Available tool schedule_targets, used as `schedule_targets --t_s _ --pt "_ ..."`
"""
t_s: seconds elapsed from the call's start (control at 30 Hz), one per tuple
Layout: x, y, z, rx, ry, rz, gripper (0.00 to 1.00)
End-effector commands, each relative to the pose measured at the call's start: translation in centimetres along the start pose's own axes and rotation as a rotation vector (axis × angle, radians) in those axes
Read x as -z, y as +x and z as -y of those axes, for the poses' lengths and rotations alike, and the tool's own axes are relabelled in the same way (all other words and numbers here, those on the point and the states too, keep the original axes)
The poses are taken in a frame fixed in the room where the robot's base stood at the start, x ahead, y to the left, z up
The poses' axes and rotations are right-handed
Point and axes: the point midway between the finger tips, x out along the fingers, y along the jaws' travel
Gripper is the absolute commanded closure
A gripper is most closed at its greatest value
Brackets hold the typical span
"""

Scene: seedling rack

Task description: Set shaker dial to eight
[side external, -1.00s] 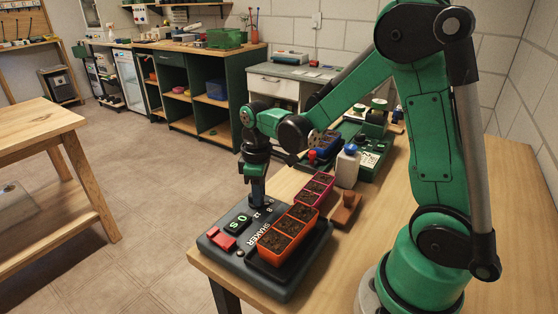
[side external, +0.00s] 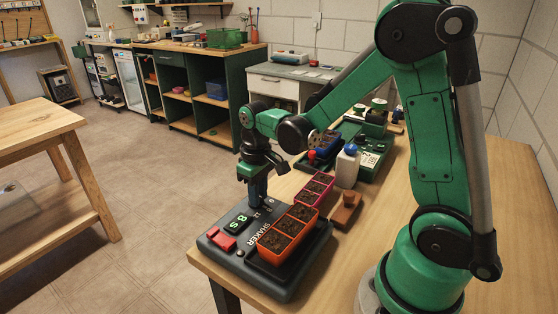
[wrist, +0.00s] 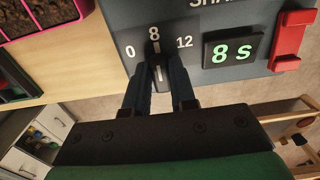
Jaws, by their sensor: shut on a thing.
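The shaker (side external: 290,285) is a dark box at the near end of the bench. Its display (side external: 238,224) reads "8 S", clear in the wrist view (wrist: 233,50). The dial (wrist: 157,62) is a dark knob with a white line, set among the marks 0, 8 and 12. The white line points at the 8. My gripper (wrist: 160,76) is shut on the dial from above, one finger on each side. In the side view my gripper (side external: 257,203) comes down onto the far corner of the shaker, and its fingers hide the dial.
An orange tray of soil cells (side external: 285,236) sits on the shaker, with a pink tray (side external: 315,188) behind it. A red switch (side external: 222,241) is on the shaker's front. A white bottle with a blue cap (side external: 347,167) and a brown block (side external: 346,208) stand nearby.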

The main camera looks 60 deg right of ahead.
Motion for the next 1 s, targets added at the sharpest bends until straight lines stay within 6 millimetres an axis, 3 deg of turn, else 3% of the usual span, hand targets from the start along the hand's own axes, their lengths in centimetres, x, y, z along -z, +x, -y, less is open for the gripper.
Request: schedule_targets --t_s 0.23,0.27,0.33,0.37,0.7,1.0 --pt "0.0 0.0 0.0 0.0 -0.001 0.001 1.0" --pt "0.0 0.0 0.0 0.0 -0.001 0.001 0.71" --pt "0.0 0.0 0.0 0.0 -0.001 0.001 0.51" --pt "0.0 0.0 0.0 0.0 -0.001 0.0 0.47" --pt "0.0 -0.3 0.0 0.0 -0.002 0.0 0.47" --pt "0.0 -4.0 0.0 0.0 -0.001 0.0 0.47"
